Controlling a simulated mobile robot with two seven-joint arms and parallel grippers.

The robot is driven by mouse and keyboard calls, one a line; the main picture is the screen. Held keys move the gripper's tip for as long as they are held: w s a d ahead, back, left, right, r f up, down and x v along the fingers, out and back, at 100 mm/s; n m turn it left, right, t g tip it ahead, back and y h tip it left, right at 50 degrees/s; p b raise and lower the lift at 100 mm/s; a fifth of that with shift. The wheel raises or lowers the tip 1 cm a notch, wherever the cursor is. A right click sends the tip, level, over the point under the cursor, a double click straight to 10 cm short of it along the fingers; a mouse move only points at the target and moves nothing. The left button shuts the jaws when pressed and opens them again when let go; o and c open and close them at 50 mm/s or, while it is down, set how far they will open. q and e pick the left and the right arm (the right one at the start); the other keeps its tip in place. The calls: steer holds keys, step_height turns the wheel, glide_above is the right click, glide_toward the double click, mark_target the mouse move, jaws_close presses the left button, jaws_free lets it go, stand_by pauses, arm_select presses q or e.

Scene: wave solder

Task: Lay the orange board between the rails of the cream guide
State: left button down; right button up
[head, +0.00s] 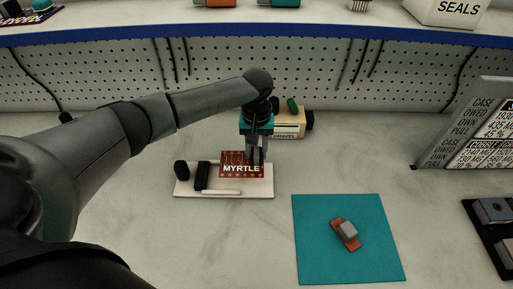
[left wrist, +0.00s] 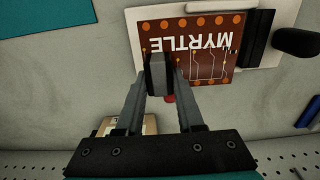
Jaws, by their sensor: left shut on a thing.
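The orange-brown board (head: 233,171), marked MYRTLE, is at the right part of the cream guide (head: 200,192). It also shows upside down in the left wrist view (left wrist: 205,65), slightly turned against the guide (left wrist: 133,33), with its far edge past the guide's back edge. A black rail (head: 202,176) stands beside the board's left side, and a pale bar (head: 221,192) lies in front. My left gripper (head: 257,158) is shut on a dark grey block (left wrist: 158,72) at the board's edge. Whether the board rests flat or hovers, I cannot tell. My right gripper is out of view.
A teal mat (head: 318,262) at front right holds a small orange piece (head: 351,243) with a grey block on it. A box marked GRAVEL (head: 286,132) stands close behind the gripper. A grey sign (head: 460,135) and black tray (head: 482,220) are at right.

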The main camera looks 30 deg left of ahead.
arm_select(q)
steer(key=shift+f+b, duration=0.9)
steer(key=shift+f, duration=1.45)
steer(key=shift+f, duration=0.5)
steer(key=shift+c, duration=2.3)
jaws_free()
step_height(320, 180, up, 15)
steer(key=p, duration=0.3)
steer(key=shift+r, duration=0.15)
